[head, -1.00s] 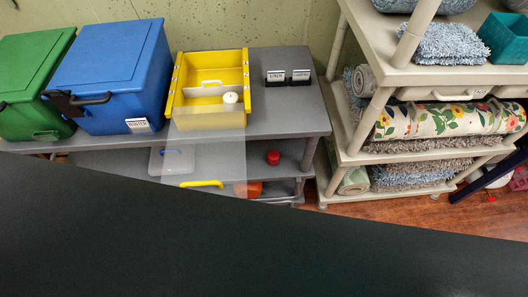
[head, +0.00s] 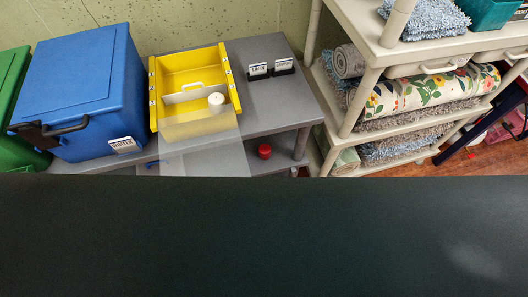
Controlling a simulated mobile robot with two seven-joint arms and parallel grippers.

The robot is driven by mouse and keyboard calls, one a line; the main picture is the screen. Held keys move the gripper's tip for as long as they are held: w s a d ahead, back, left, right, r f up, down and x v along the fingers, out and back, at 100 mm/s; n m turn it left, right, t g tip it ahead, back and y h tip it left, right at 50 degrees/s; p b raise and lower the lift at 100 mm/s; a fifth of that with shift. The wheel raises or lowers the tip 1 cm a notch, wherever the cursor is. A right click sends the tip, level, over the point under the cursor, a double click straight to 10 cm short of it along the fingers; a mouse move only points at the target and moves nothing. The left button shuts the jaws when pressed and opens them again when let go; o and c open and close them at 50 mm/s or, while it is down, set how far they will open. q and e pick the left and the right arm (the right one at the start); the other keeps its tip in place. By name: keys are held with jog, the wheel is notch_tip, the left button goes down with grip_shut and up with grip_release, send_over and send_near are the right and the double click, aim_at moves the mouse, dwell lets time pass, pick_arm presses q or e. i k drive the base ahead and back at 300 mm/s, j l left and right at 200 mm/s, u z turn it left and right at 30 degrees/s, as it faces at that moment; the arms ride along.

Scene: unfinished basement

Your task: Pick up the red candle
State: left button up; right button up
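A small red candle (head: 265,151) stands on the lower level of the grey shelf unit, below the top board and right of the translucent lid. It shows just above the dark edge that fills the bottom of the head view. Neither of my grippers is in view.
A beige rack (head: 376,52) with rugs stands at right.

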aim_at(265, 150)
jog(key=i+l+u, duration=0.1)
jog(key=l+u, duration=0.2)
jog(key=l, duration=1.25)
jog(key=k+l+u, duration=0.1)
jog(key=l+u, duration=0.25)
jog(key=l, duration=1.15)
